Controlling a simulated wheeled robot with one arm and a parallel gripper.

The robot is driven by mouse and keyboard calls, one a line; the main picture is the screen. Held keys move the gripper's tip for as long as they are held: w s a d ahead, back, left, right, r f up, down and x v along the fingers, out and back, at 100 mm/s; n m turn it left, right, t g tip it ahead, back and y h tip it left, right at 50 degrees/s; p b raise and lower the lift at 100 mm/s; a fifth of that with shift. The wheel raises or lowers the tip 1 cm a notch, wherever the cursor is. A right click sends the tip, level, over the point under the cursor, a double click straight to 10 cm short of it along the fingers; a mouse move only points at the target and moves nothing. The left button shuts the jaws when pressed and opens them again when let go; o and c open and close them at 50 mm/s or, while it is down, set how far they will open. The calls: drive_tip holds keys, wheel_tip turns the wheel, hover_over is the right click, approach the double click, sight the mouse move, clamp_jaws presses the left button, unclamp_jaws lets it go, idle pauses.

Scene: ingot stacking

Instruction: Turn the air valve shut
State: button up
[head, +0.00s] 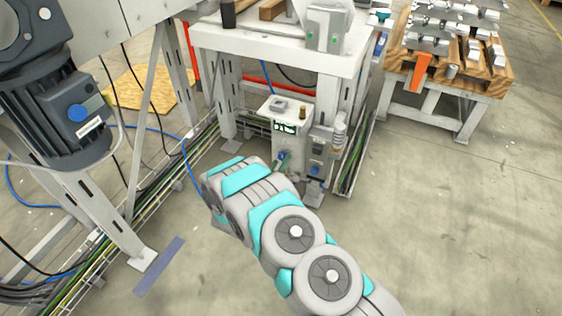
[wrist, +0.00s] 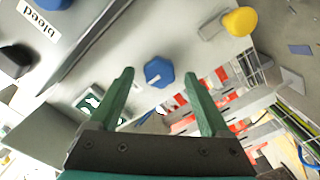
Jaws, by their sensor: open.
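A light grey cabinet (head: 291,145) with blue knobs stands under the white bench in the head view. In the wrist view a blue six-sided knob (wrist: 159,72) with a pale mark sits on its pale face. My gripper (wrist: 159,77) is open, its two green fingers on either side of that knob in the picture. I cannot tell whether they touch it. A second blue knob (wrist: 53,4) is cut off at the top left, beside a "bleed" label (wrist: 38,18). A yellow knob (wrist: 241,21) is at the upper right. No label names the air valve in these views.
The white bench (head: 355,60) and its legs stand around the cabinet. Cable trays with green cables (head: 356,160) run along the floor. A dark motor (head: 62,115) hangs at the left. A wooden pallet with metal ingots (head: 460,70) is at the upper right. The right floor is clear.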

drive_tip(key=v, duration=0.6)
idle(0.5)
